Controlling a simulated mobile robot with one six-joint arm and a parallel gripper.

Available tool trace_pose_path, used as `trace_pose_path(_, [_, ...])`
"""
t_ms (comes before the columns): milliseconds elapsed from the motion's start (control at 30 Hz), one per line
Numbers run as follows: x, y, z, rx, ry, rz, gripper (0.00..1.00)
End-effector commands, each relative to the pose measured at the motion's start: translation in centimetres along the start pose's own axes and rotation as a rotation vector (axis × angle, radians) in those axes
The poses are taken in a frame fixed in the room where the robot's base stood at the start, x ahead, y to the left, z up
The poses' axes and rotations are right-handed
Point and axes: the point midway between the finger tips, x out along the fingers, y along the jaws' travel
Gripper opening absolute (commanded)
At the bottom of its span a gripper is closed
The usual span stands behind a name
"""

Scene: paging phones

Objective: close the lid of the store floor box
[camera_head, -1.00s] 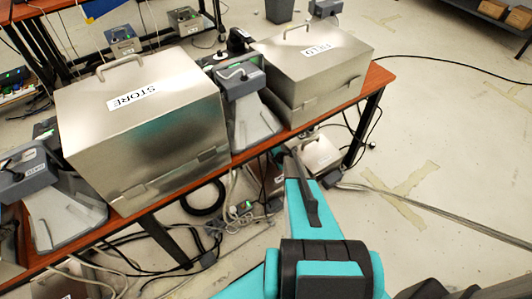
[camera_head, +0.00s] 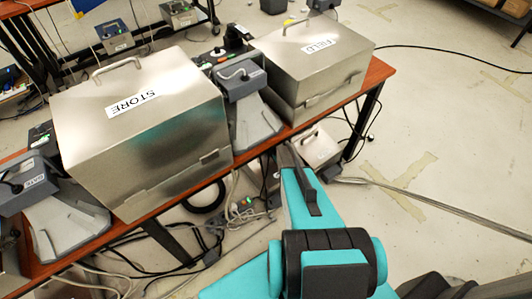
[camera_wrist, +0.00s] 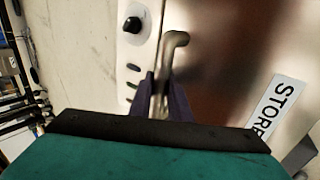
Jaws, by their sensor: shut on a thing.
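In the wrist view, a shiny metal lid (camera_wrist: 232,60) with a STORE label (camera_wrist: 278,110) fills the right side. My gripper (camera_wrist: 164,98) is shut on the lid's metal handle (camera_wrist: 176,42), which stands between its dark fingers. A pale panel (camera_wrist: 138,45) with a black knob lies just left of the handle. How far the lid is open is not clear. In the head view, a small metal box (camera_head: 318,148) stands on the floor below the table, beside my arm; its label is not readable.
On the wooden table (camera_head: 228,163) stand a large STORE box (camera_head: 150,135), a FIELD box (camera_head: 312,68) and grey desk phones (camera_head: 248,110). Loose cables (camera_head: 110,240) lie below the table. Thick cables (camera_head: 430,205) cross the open floor at right.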

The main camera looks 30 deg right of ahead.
Motion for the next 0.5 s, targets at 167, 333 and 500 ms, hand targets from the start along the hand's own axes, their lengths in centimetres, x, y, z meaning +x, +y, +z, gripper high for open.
trace_pose_path(167, [0.23,-0.01,0.09,-0.005,-0.008,0.000,0.00])
trace_pose_path(333, [0.34,0.12,-0.24,-0.008,-0.006,0.001,0.24])
trace_pose_path(500, [0.43,0.11,-0.46,-0.010,-0.003,0.000,0.24])
